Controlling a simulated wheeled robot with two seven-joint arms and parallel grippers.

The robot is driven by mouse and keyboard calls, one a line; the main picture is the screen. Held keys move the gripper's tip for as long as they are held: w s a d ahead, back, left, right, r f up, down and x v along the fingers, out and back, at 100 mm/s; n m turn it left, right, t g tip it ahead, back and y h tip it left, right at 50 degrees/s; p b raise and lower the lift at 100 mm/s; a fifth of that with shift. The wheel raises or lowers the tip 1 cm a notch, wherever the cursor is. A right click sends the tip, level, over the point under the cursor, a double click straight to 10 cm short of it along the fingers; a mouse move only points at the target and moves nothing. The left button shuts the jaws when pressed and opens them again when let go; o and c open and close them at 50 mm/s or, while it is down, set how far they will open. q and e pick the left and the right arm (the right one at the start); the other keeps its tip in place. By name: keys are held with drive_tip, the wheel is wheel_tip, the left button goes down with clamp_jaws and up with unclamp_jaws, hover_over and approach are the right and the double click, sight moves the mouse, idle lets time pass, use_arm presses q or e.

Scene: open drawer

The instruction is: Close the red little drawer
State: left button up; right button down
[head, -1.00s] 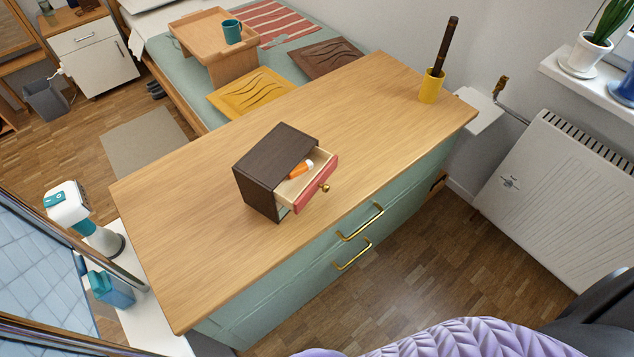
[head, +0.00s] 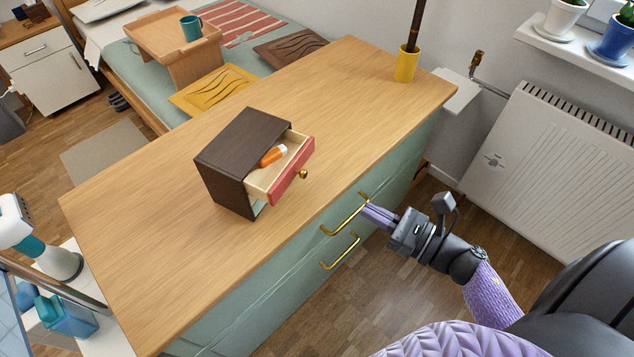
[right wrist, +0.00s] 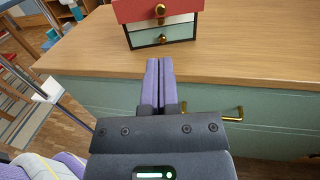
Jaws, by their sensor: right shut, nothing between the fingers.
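The small dark brown box (head: 236,160) stands on the wooden counter top. Its upper drawer with the red front (head: 287,172) and a round gold knob (head: 303,174) is pulled open, and an orange and white tube (head: 272,156) lies inside. In the right wrist view the red drawer front (right wrist: 135,9) shows at the top, above a pale green lower drawer (right wrist: 163,32). My right gripper (head: 367,211) is shut and empty, in front of the counter's front edge, apart from the drawer and to its lower right. My left gripper is not in view.
The wooden counter (head: 150,235) has clear room around the box. Gold handles (head: 345,213) stick out from its green front close to my right gripper. A yellow cup (head: 406,64) stands at the far right end. A white radiator (head: 545,150) is at the right.

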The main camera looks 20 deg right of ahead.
approach(287, 169)
drive_tip(key=w+f, duration=0.2)
drive_tip(key=w, duration=0.3)
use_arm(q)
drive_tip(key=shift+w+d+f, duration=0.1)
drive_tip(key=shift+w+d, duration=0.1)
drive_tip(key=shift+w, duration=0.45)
use_arm(e)
drive_tip(key=shift+a, duration=0.45)
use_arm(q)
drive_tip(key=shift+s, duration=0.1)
use_arm(e)
drive_tip(key=b+x, duration=0.2)
drive_tip(key=x, duration=0.3)
drive_tip(key=shift+w+a+f+b, duration=0.15)
drive_tip(key=shift+a+b, duration=0.2)
drive_tip(key=shift+w+a, duration=0.25)
drive_tip(key=shift+w, duration=0.1)
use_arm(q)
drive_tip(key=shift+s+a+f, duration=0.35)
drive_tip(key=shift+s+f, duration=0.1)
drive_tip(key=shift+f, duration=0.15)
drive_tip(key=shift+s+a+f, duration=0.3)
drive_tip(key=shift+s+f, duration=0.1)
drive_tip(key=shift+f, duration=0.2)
